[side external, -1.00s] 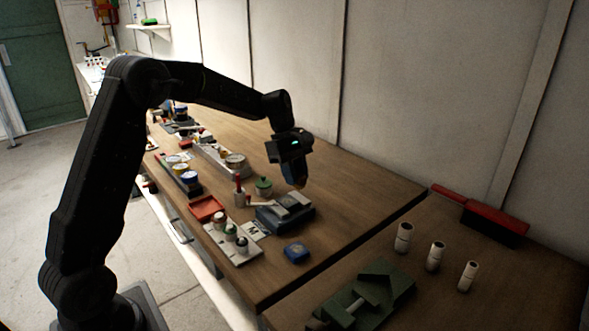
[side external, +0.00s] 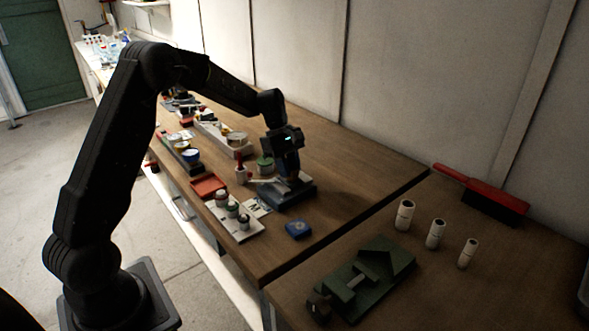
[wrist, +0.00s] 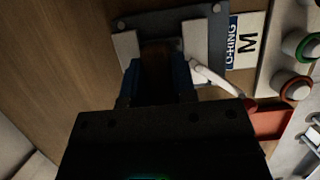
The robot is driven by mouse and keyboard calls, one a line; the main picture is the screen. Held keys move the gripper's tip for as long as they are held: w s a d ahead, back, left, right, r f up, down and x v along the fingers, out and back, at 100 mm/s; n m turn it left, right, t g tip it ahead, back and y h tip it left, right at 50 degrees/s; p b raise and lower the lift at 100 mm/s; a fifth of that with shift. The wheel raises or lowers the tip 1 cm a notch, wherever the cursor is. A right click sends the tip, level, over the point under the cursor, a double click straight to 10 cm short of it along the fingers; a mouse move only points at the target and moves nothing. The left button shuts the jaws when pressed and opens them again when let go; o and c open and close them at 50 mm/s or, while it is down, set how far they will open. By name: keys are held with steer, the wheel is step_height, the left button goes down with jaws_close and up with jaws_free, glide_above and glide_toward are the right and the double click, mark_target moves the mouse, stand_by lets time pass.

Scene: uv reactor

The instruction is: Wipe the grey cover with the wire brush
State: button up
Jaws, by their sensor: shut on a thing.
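My gripper (side external: 289,174) is low over the dark blue-grey unit (side external: 291,199) on the wooden bench. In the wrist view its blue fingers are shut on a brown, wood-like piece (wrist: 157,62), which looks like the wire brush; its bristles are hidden. The held piece points down at the unit, between light grey parts on the left (wrist: 127,46) and right (wrist: 196,38), which appear to be the grey cover. I cannot tell whether the brush touches it.
White cylinders, a green fixture (side external: 365,277) and a red hand brush (side external: 482,194) lie to the right.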

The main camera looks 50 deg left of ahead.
mark_target(295, 170)
steer(key=shift+a, duration=1.05)
steer(key=shift+d, duration=2.8)
steer(key=shift+s+a, duration=0.15)
steer(key=shift+s, duration=0.05)
steer(key=shift+a, duration=2.35)
steer(key=shift+d, duration=2.4)
steer(key=shift+d+r, duration=0.1)
steer(key=shift+d, duration=0.05)
step_height(295, 170, up, 8)
steer(key=shift+s, duration=0.1)
